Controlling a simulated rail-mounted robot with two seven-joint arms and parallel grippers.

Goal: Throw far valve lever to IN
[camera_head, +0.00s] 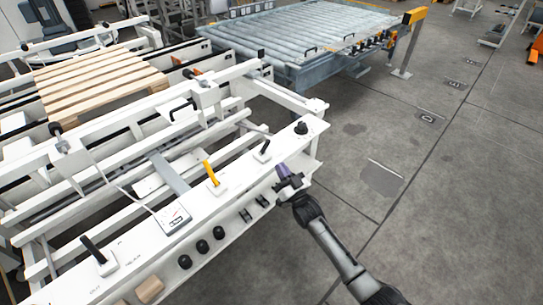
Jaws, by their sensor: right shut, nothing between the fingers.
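A white machine panel (140,232) runs from lower left to upper right and carries several levers. At its far end a black lever (264,147) on a white base leans up and right; I cannot read its markings. A yellow lever (211,173) stands nearer along the panel. Another black lever (94,249) stands at the near end, beside small lettering. My right gripper (283,170) is shut and empty at the panel's outer edge, just right of and below the far black lever, seemingly apart from it. My left gripper is out of view.
A black knob (301,128) sits at the panel's far corner. A wooden pallet (95,85) lies behind on the frame. A roller conveyor (300,35) stands beyond.

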